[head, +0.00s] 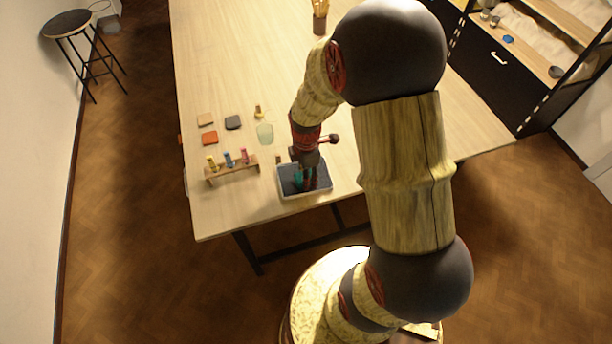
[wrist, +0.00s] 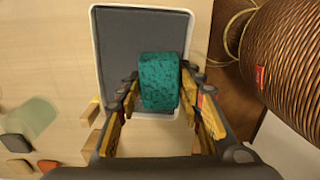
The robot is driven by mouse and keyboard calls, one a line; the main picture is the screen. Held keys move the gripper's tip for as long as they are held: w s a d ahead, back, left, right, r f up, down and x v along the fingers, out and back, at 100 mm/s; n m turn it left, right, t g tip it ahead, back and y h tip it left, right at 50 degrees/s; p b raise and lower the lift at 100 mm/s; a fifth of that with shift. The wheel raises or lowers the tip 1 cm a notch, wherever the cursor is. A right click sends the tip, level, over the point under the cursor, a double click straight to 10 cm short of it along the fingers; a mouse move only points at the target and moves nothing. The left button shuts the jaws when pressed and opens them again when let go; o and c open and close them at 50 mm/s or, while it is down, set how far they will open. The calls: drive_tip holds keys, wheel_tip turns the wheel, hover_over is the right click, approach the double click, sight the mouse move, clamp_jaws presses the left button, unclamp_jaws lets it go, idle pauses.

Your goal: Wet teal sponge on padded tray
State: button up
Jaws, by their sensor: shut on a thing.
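The teal sponge (wrist: 160,82) is a speckled block between my gripper's fingers in the wrist view. In the head view it shows as a small teal patch (head: 298,174) partly hidden by my gripper (head: 307,184). My gripper (wrist: 160,88) is shut on the sponge. The padded tray (wrist: 118,40) has a white rim and a dark grey pad. The sponge is over the tray's near part; I cannot tell whether it touches the pad. The tray (head: 281,190) lies near the table's front edge in the head view.
Left of the tray is a wooden rack (head: 232,173) with several coloured pieces. Behind it lie a tan tile (head: 205,119), an orange tile (head: 209,138), a dark tile (head: 233,122) and a pale green translucent object (head: 265,133). The table's far left is clear.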

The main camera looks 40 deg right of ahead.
drive_tip(key=shift+f, duration=0.5)
idle(0.4)
drive_tip(key=shift+s+f, duration=0.15)
drive_tip(key=shift+f, duration=0.05)
idle(1.3)
drive_tip(key=shift+r+p, duration=2.4)
drive_tip(key=shift+r, duration=1.25)
